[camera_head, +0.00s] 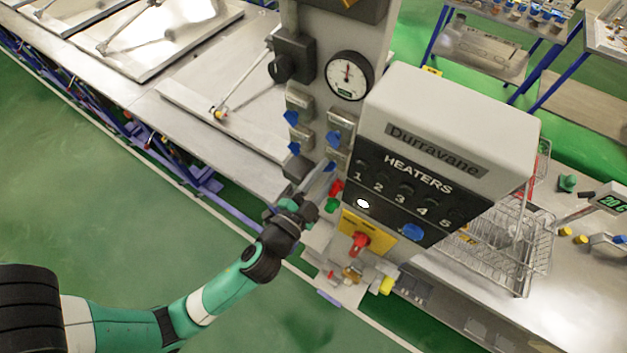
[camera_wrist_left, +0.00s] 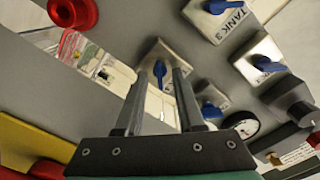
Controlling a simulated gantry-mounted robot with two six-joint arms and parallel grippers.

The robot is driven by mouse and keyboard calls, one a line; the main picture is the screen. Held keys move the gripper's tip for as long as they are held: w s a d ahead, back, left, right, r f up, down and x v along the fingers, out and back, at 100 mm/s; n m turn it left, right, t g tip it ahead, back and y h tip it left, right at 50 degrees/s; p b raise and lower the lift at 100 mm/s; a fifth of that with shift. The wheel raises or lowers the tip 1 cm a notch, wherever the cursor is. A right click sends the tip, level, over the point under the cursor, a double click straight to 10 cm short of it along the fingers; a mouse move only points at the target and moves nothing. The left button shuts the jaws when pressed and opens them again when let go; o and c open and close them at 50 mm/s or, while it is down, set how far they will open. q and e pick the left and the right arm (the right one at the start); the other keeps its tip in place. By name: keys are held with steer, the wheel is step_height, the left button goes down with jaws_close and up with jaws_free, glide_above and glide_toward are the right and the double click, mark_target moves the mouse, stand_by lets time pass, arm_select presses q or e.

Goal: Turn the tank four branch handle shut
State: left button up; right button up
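The left gripper (camera_wrist_left: 159,76) is open, with a finger on each side of a small blue handle (camera_wrist_left: 160,71) on a grey valve block. I cannot tell whether the fingers touch it. No label is readable on this block; it sits beside the valve marked TANK 3 (camera_wrist_left: 231,22). In the head view the left gripper (camera_head: 322,178) reaches the lower right valve of a two-by-two group on the grey column, and its blue handle (camera_head: 330,166) is partly hidden by the gripper. The right gripper is not in view.
Other blue-handled valves (camera_head: 291,117) sit close by. The heater box (camera_head: 445,125) juts out to the right. A red handle on a yellow plate (camera_head: 383,238) and a red knob (camera_wrist_left: 73,12) are near. A gauge (camera_head: 349,75) is above. Open floor (camera_head: 120,230) lies left.

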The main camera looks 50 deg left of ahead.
arm_select(q)
steer(key=b+v, duration=0.3)
steer(key=v, duration=0.8)
